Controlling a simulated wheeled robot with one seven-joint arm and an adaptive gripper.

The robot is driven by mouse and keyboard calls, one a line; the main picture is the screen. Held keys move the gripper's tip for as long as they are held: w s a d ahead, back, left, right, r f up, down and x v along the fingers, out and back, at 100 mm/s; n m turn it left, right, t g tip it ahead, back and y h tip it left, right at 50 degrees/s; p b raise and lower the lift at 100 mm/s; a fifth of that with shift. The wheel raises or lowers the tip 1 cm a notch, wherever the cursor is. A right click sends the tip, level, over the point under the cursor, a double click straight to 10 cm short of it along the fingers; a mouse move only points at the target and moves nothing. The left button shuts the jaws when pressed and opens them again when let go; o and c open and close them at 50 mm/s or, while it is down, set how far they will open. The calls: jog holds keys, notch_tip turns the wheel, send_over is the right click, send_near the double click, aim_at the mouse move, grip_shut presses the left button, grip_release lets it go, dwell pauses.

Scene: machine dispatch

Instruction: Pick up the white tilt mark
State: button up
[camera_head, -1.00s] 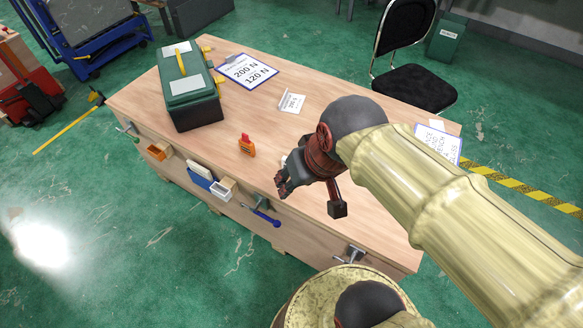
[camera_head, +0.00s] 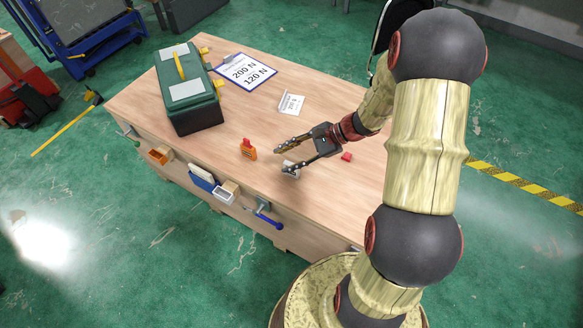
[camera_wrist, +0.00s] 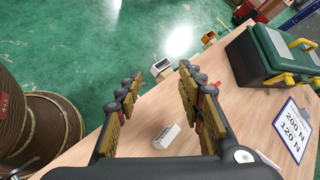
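A small white block, which looks like the white tilt mark (camera_head: 291,170), sits on the wooden bench top near its front edge. It also shows in the wrist view (camera_wrist: 165,136), low between the fingers. My gripper (camera_head: 283,160) is open, with its two fingers spread wide and pointing left over the bench. In the head view the lower finger partly covers the white block. In the wrist view the gripper (camera_wrist: 160,72) has nothing clasped between its fingers. I cannot tell whether a finger touches the block.
An orange object (camera_head: 248,149) stands left of my gripper. A small red piece (camera_head: 346,157) lies to its right. A white card (camera_head: 292,103), a printed sheet (camera_head: 245,71) and a green toolbox (camera_head: 188,92) are farther back. Small bins (camera_head: 223,195) hang on the bench front.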

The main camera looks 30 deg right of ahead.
jog(key=w+d+f+m+t+h+p, duration=0.15)
jog(key=d+f+m+t, duration=0.45)
jog(key=d+f+m, duration=0.7)
jog(key=w+a+f, duration=0.1)
jog(key=w+a, duration=0.1)
jog(key=w+a+f+n+b, duration=0.1)
jog(key=a+f, duration=0.1)
jog(key=w+a+f+n, duration=0.1)
jog(key=w+a, duration=0.1)
jog(key=shift+w+a+f, duration=0.3)
jog(key=shift+a+f, duration=0.05)
jog(key=shift+c, duration=0.5)
grip_shut()
